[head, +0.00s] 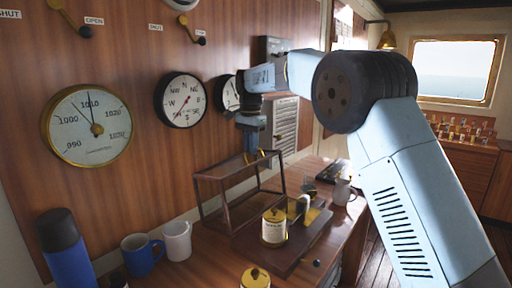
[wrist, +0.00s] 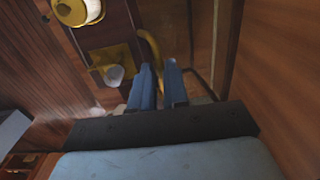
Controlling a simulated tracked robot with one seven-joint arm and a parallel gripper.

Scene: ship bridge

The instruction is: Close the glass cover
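The glass cover (head: 206,199) is a brown box frame with clear panes. It is tipped up at the wall side of a dark wooden base (head: 273,257), which lies uncovered. A brass instrument on the base (head: 313,217) shows also in the wrist view (wrist: 101,62). My gripper (head: 262,154) points down at the cover's top edge. In the wrist view its two blue fingers (wrist: 159,70) are a narrow gap apart, and a curved brass piece, perhaps a handle, runs beside or between them. Whether they grip it is not clear.
A grey mug (head: 343,191) is beyond the base. Gauges (head: 88,125) line the wall.

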